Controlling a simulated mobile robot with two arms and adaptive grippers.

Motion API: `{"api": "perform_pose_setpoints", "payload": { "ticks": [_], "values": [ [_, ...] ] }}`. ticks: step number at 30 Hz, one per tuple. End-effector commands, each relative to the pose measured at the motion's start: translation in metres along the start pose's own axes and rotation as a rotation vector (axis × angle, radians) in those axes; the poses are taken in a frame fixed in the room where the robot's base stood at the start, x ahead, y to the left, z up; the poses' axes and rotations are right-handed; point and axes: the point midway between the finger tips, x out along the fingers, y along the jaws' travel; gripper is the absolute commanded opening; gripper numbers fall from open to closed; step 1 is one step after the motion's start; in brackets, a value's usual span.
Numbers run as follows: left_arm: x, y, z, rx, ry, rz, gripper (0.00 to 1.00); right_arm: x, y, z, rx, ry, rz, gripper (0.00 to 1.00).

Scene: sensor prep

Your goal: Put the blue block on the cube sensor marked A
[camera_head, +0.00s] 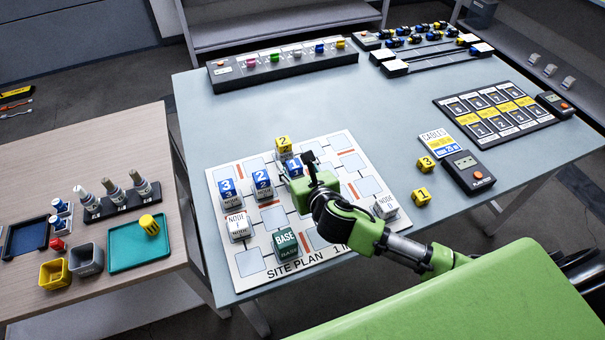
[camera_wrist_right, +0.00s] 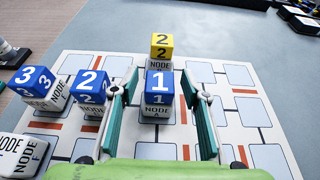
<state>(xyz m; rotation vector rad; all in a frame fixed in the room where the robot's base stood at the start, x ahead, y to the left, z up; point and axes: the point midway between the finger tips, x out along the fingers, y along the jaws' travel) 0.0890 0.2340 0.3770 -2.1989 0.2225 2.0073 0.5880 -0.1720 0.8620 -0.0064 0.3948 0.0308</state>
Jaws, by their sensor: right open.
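A blue block numbered 1 (camera_head: 294,168) sits on a white cube sensor (camera_wrist_right: 157,109) on the site plan board. In the wrist view the blue block (camera_wrist_right: 158,82) stands between the fingers of my right gripper (camera_wrist_right: 158,92). The letter under NODE on its sensor is too small to read surely. My right gripper is open, one finger on each side, with no clear contact. Blue blocks numbered 2 (camera_head: 262,178) and 3 (camera_head: 226,186) sit on other cube sensors to the left. A yellow block numbered 2 (camera_head: 283,143) stands on a sensor behind. My left gripper is out of view.
The site plan board (camera_head: 249,264) also carries a green BASE cube (camera_head: 285,241), a bare white node (camera_head: 238,226) at left and another (camera_head: 385,206) at right. Two yellow blocks (camera_head: 422,196) and a dark meter (camera_head: 473,171) lie right of the board.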

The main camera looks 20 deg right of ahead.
Motion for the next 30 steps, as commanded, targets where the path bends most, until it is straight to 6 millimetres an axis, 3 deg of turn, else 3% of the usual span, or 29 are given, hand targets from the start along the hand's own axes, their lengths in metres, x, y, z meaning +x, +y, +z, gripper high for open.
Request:
{"api": "perform_pose_setpoints", "payload": {
  "ticks": [9,15,21,30],
  "values": [
    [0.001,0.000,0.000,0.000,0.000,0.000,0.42,-0.066,0.000,-0.001,-0.001,0.001,0.003,0.42],
    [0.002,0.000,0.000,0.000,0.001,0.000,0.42,-0.099,0.000,-0.001,-0.001,0.000,0.002,0.42],
    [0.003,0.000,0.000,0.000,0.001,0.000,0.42,-0.111,0.000,0.000,0.001,0.000,0.002,0.42],
    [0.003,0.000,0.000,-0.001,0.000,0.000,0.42,-0.111,0.000,0.000,0.000,0.000,0.001,0.42]
  ]
}}
